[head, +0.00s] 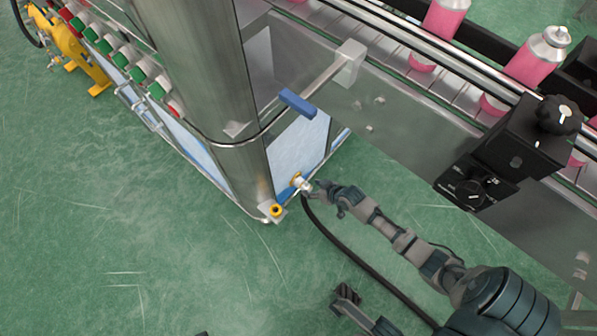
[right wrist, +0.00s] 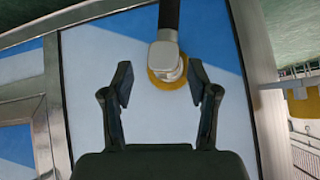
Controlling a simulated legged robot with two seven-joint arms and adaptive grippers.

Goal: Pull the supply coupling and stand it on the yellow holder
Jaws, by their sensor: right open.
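The supply coupling (head: 302,184) is a small pale metal fitting low on the blue and white panel of the machine. In the right wrist view the coupling (right wrist: 164,58) is a grey cylinder over a yellow round base (right wrist: 157,80), with a black hose at its top. The yellow holder (head: 275,210) is a yellow ring on a small bracket at the foot of the steel corner, left of the coupling; it looks empty. My right gripper (head: 322,190) is open beside the coupling. In the wrist view its fingertips (right wrist: 160,82) stand apart on either side.
The black hose (head: 340,252) runs from the coupling across the green floor (head: 130,245). A blue-handled lever (head: 298,103) juts out above. A steel column (head: 205,80) stands left. Pink cans (head: 535,60) stand on the conveyor at the upper right, near a black knobbed box (head: 520,145).

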